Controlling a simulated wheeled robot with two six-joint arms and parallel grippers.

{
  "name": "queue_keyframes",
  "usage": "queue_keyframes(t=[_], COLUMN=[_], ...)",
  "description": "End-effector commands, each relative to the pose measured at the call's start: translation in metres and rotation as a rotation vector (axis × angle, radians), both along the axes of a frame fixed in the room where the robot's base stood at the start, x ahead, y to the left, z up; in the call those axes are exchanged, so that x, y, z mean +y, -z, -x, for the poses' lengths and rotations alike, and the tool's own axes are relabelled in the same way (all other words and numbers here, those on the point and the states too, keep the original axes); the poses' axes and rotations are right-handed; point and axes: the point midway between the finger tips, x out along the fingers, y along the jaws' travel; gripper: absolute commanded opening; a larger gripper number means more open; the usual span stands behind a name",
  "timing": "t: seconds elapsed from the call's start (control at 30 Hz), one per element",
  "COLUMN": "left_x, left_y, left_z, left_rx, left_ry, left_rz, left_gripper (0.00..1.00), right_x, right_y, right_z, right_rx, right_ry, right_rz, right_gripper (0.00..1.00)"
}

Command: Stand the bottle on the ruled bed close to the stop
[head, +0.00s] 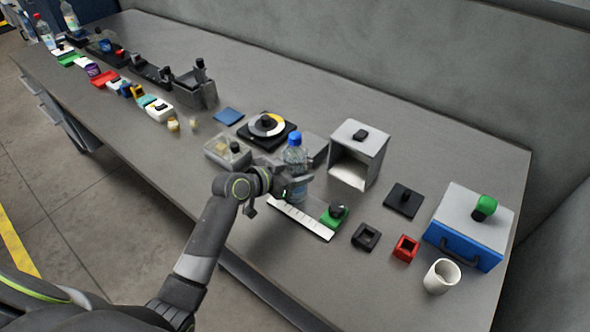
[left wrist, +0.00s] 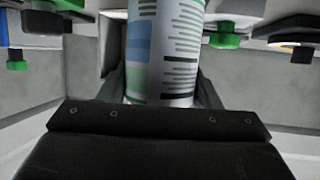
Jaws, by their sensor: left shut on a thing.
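A clear bottle with a blue cap (head: 294,154) stands upright in my left gripper (head: 289,184), which is shut on it. Its printed label (left wrist: 166,50) fills the middle of the left wrist view, between the fingers. The white ruled bed (head: 302,220) lies just in front of and below the bottle. The green stop with a black knob (head: 335,214) is at the bed's right end, a short way right of the bottle. The gripper hides the bottle's lower part, so I cannot tell whether its base touches the bed. My right gripper is not in view.
A grey open-fronted box (head: 357,153) stands behind the stop. A black turntable (head: 267,129) and a clear-lidded box (head: 227,152) are left of the bottle. A black square holder (head: 366,237), a red one (head: 405,248) and a white cup (head: 441,276) lie to the right.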

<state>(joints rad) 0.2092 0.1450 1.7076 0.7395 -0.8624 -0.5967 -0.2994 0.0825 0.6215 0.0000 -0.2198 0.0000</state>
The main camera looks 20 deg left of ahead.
Motion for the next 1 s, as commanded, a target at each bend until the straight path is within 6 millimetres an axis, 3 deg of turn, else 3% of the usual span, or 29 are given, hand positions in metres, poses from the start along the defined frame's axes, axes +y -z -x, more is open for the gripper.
queue_keyframes(t=[0.3,0.33,0.5,0.87,1.0], left_x=[0.000,0.000,0.000,0.000,0.009], left_y=[0.002,0.003,0.002,-0.003,-0.006], left_z=[-0.001,0.000,0.000,0.000,0.013], left_rx=[-0.005,0.000,0.000,0.000,-0.002], left_ry=[0.001,0.000,0.000,0.000,0.000], left_rz=[0.001,-0.001,-0.001,-0.001,-0.004], left_gripper=[0.18,0.60,0.80,0.80,0.80], right_x=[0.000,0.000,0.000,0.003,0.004], right_y=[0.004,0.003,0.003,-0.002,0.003], right_z=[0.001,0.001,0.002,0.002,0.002], right_rx=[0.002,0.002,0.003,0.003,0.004], right_ry=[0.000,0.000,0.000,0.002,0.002], right_rz=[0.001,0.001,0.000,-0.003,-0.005], right_gripper=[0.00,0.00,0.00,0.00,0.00])
